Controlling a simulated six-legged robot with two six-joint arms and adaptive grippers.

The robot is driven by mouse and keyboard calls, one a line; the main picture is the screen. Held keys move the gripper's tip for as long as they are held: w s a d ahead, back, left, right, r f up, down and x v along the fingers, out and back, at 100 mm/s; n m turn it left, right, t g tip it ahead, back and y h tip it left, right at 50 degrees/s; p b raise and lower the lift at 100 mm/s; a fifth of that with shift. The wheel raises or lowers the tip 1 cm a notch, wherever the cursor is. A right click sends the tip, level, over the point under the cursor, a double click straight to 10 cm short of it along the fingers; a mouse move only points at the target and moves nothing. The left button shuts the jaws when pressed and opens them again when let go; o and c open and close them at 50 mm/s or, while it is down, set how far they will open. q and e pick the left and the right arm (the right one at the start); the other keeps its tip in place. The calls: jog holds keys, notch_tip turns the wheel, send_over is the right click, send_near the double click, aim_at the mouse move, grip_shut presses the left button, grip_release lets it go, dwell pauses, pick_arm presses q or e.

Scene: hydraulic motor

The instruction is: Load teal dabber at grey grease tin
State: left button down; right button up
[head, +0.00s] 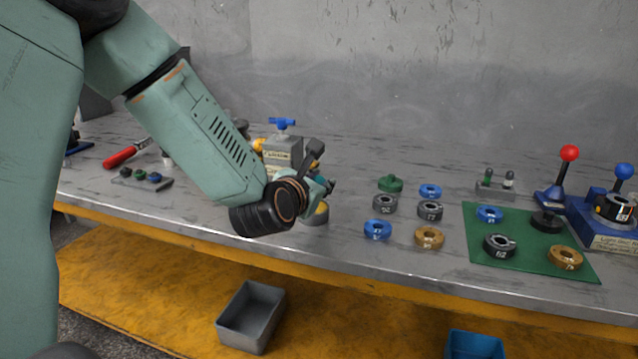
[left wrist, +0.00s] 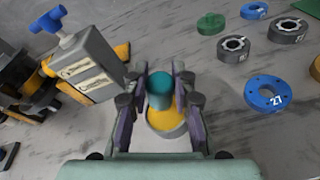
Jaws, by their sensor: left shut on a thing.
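My left gripper (head: 318,184) is over the bench, in front of a grey block with a blue valve handle. In the left wrist view my left gripper (left wrist: 161,95) is shut on the teal dabber (left wrist: 160,88), whose round top shows between the fingers. In the head view the tin (head: 318,217) is partly hidden behind the gripper. I cannot tell whether the dabber touches the grease. My right gripper is not in view.
The grey valve block (head: 282,152) stands close behind the gripper. Blue, grey, green and brass rings lie to the right, near a green mat (head: 478,251). A red-knobbed lever (head: 568,154) stands at the far right. A grey bin (head: 250,316) is below the bench edge.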

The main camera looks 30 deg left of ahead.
aim_at(319, 178)
pick_arm(q)
jog(key=shift+r+p, duration=1.8)
jog(key=shift+r, duration=1.05)
jog(key=shift+r, duration=0.2)
jog(key=s+d+f+m+h, duration=0.3)
jog(key=s+d+m+h, duration=0.3)
jog(key=d, duration=0.4)
jog(key=s+d+f+m+g+h, duration=0.1)
jog(key=s+d+f+h, duration=0.3)
jog(key=s+f, duration=0.6)
jog(key=shift+s+d+f+m+g, duration=0.2)
jog(key=shift+d+f+m+g, duration=0.2)
jog(key=shift+d+f, duration=0.65)
